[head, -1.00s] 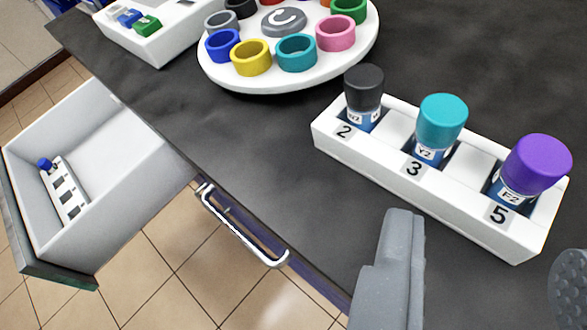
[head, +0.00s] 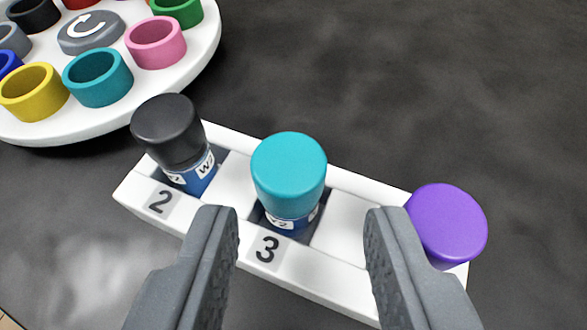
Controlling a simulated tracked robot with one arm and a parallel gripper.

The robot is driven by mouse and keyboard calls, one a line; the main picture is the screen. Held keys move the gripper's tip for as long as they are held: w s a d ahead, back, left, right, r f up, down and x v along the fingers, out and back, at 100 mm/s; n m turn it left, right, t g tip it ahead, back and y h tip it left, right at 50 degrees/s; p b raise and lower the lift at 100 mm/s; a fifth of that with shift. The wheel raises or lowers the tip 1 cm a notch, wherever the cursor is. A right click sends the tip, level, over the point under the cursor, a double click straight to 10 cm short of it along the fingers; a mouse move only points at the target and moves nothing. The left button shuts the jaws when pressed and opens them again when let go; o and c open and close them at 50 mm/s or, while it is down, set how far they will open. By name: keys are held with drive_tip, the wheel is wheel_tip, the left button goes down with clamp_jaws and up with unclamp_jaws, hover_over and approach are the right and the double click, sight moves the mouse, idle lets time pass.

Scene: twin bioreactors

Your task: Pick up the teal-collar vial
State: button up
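The teal-collar vial (head: 288,176) stands upright in the slot marked 3 of a white rack (head: 345,228). Its wide teal cap hides most of the blue body below, where part of a label shows. My gripper (head: 303,228) is open and empty. Its two grey fingers are apart, one on each side of the teal vial's column in the picture, in the near foreground. A black-capped vial (head: 172,135) stands in slot 2 to the left. A purple-capped vial (head: 446,225) is at the right end, partly behind the right finger.
A white round carousel (head: 195,70) with coloured ring cups, including a teal cup (head: 97,77), stands at the upper left. The dark bench top (head: 420,80) is clear behind and right of the rack. Neighbouring vials flank the teal one.

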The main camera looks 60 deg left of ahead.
sight(293, 203)
drive_tip(key=x, duration=0.2)
drive_tip(key=b+x, duration=0.1)
drive_tip(key=x, duration=0.1)
drive_tip(key=shift+a+f, duration=0.3)
drive_tip(key=shift+f, duration=0.1)
drive_tip(key=c, duration=0.7)
drive_tip(key=shift+r, duration=0.15)
